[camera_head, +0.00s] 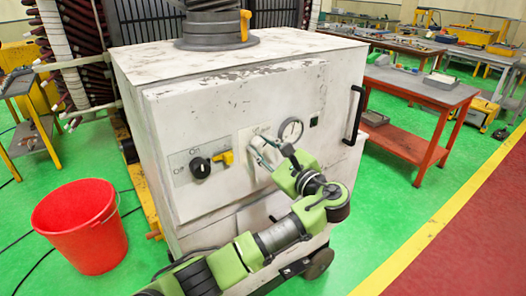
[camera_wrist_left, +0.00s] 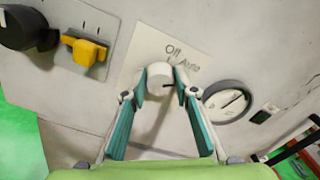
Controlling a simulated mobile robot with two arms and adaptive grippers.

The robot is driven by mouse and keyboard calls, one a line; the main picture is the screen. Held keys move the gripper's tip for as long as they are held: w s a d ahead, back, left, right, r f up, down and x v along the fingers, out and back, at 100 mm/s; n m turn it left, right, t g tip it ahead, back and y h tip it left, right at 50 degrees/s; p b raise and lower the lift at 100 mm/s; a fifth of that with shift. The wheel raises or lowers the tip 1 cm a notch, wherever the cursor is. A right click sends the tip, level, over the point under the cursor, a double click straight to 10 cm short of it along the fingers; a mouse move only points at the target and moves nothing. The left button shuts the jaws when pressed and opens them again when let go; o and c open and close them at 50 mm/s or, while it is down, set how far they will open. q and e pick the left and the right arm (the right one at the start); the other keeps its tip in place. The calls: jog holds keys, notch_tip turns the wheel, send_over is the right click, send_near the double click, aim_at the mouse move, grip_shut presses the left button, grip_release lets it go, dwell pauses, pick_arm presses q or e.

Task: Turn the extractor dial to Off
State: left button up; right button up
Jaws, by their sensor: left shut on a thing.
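The extractor dial (camera_wrist_left: 158,78) is a pale round knob on a cream label plate (camera_wrist_left: 148,48) on the white cabinet's front. The plate reads "Off", a mark like "I", and "Auto". A small dark mark at the knob's right side seems to point right, toward the Auto side; its exact setting is hard to tell. My left gripper (camera_wrist_left: 160,88) is shut on the dial, one finger on each side. In the head view my left gripper (camera_head: 260,150) reaches the panel and hides the dial. My right gripper is out of view.
On the white cabinet (camera_head: 180,130), a black knob (camera_head: 200,167) and yellow lever (camera_head: 226,158) sit left of the dial. A round gauge (camera_head: 291,130) and black handle (camera_head: 354,115) sit right. A red bucket (camera_head: 80,225) stands on the green floor, left.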

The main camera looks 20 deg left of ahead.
pick_arm(q)
jog(key=n+b, duration=0.1)
jog(key=n, duration=0.1)
jog(key=n+b, duration=0.1)
jog(key=shift+f+n+b, duration=0.25)
jog(key=shift+n+b, duration=0.1)
jog(key=shift+n, duration=0.05)
jog(key=n+b, duration=0.4)
jog(key=shift+s+f+n, duration=0.1)
jog(key=shift+n, duration=0.2)
jog(key=n+b, duration=0.2)
jog(key=b, duration=0.1)
jog(key=shift+n, duration=0.3)
jog(key=shift+a+n+b, duration=0.1)
jog(key=shift+n+b, duration=0.4)
jog(key=shift+n, duration=0.1)
jog(key=shift+r, duration=0.2)
jog(key=o, duration=1.1)
